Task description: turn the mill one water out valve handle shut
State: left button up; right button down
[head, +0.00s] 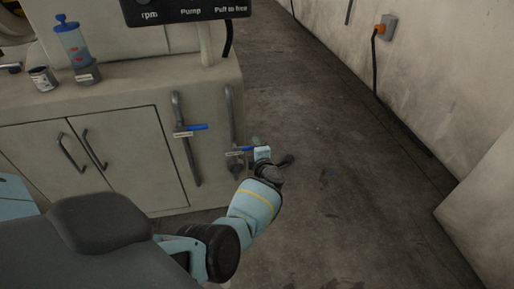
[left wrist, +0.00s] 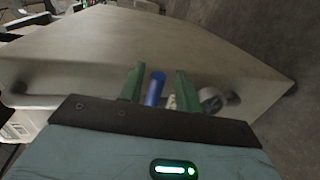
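Two blue valve handles show on the mill cabinet's side in the head view, each by a vertical grey pipe with a small label too small to read. The left blue handle (head: 197,127) points right, across its pipe. The lower right blue handle (head: 245,148) also points right, and my left gripper (head: 260,146) is at its end. In the left wrist view, the green fingers of my left gripper (left wrist: 159,87) stand apart with a blue handle (left wrist: 154,90) between them, nearer the left finger. Contact cannot be told. My right gripper is not in view.
The cabinet (head: 110,160) has two doors with bar handles. A bottle with a blue cap (head: 72,42) and a small can (head: 42,79) stand on its top. A control panel (head: 185,10) hangs above. The floor (head: 340,200) to the right is clear, up to the wall with an orange plug (head: 380,29).

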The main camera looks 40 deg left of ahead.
pick_arm(q)
jog(key=shift+r, duration=0.1)
jog(key=shift+s+d, duration=0.1)
jog(key=shift+d, duration=0.15)
jog(key=p+v, duration=0.3)
jog(key=v, duration=0.4)
jog(key=shift+s, duration=0.15)
dwell(0.3)
